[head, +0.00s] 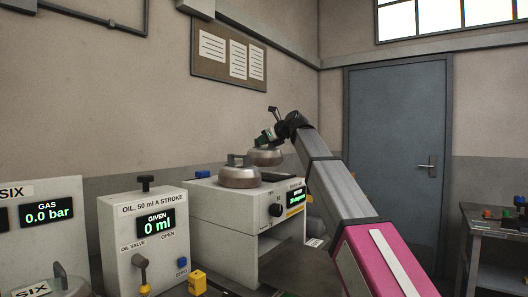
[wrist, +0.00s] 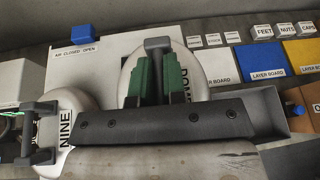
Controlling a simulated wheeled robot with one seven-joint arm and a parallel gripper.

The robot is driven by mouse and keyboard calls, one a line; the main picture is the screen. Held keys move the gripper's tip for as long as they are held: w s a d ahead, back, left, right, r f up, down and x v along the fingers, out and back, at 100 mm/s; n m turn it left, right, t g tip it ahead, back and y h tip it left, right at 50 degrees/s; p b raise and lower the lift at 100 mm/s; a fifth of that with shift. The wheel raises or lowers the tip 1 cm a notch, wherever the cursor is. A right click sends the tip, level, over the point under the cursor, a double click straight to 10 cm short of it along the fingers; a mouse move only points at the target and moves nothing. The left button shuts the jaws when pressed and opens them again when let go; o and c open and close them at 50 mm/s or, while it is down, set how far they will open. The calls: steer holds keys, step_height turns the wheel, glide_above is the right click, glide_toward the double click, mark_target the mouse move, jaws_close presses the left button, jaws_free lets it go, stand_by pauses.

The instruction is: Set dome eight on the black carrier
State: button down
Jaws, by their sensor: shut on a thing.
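My gripper (head: 269,137) is shut on the handle of a grey metal dome (head: 266,157), over the back of a white machine. In the wrist view the green fingers (wrist: 158,78) close around this handle, and the dome (wrist: 193,75) has a label starting "DOM"; its number is hidden. A second dome (head: 240,177) sits on the machine top, in front and to the left of the held one. In the wrist view a dome marked NINE (wrist: 72,102) is at the left. I cannot make out the black carrier for certain.
The white machine (head: 232,212) has a dark plate on top and a lit display. An oil unit (head: 140,232) reading 0 ml stands left of it. A workbench (head: 492,232) is at the right. Yellow and blue layer boards (wrist: 302,52) lie right in the wrist view.

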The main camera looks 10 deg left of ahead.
mark_target(264, 150)
steer(key=shift+f, duration=2.05)
steer(key=c, duration=1.2)
jaws_free()
steer(key=v, duration=1.2)
